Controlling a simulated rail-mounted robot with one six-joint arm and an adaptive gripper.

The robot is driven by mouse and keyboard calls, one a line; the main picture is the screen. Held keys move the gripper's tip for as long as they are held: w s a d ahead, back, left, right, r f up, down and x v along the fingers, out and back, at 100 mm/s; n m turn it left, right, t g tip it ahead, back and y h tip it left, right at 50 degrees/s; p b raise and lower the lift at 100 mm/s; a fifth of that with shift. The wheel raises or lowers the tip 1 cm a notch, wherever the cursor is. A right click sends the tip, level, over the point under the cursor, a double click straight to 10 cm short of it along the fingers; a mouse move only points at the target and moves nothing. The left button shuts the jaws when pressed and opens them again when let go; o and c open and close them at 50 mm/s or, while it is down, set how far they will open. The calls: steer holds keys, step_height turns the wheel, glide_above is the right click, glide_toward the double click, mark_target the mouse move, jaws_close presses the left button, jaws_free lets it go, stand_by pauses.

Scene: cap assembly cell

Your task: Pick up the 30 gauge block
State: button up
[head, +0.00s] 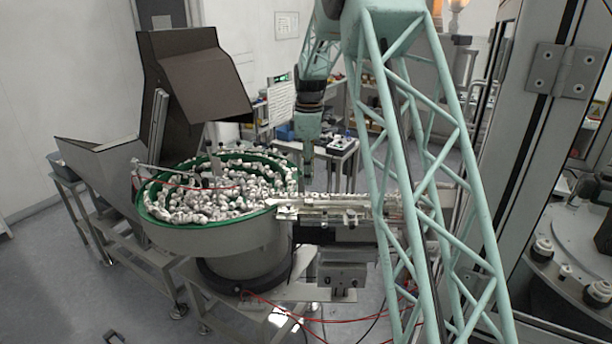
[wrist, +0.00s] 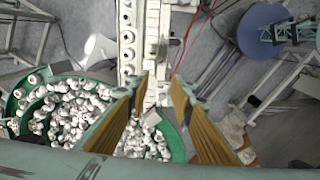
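I cannot make out a gauge block marked 30 in either view. My gripper (wrist: 160,84) shows in the wrist view with its two yellow-brown fingers spread apart and nothing held between them. It hangs over the linear feed rail (wrist: 128,40) and the edge of the bowl of caps. In the head view my gripper (head: 307,165) points down behind the rail, at the right side of the bowl; its fingers are small and dark there.
A green-rimmed bowl feeder (head: 150,212) full of white caps stands at centre left, with a brown hopper (head: 195,75) behind it. A small table (head: 343,146) with small items stands at the back. A machine with a round table (head: 572,262) is at the right.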

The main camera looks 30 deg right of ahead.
mark_target(309, 201)
steer(key=shift+n, duration=0.4)
steer(key=shift+w+d+f+p, duration=0.2)
steer(key=shift+w+d+f, duration=0.15)
steer(key=shift+w+f, duration=0.4)
steer(key=shift+w+d+f+p, duration=0.15)
steer(key=shift+w+d+f, duration=0.3)
steer(key=shift+f, duration=0.35)
steer(key=shift+a+f, duration=0.1)
steer(key=shift+f, duration=0.05)
steer(key=shift+f+b, duration=2.05)
steer(key=shift+f, duration=2.25)
steer(key=shift+f, duration=0.1)
steer(key=shift+c, duration=0.2)
steer(key=c, duration=0.4)
steer(key=shift+r, duration=0.2)
steer(key=shift+r+p, duration=1.55)
steer(key=shift+r, duration=1.8)
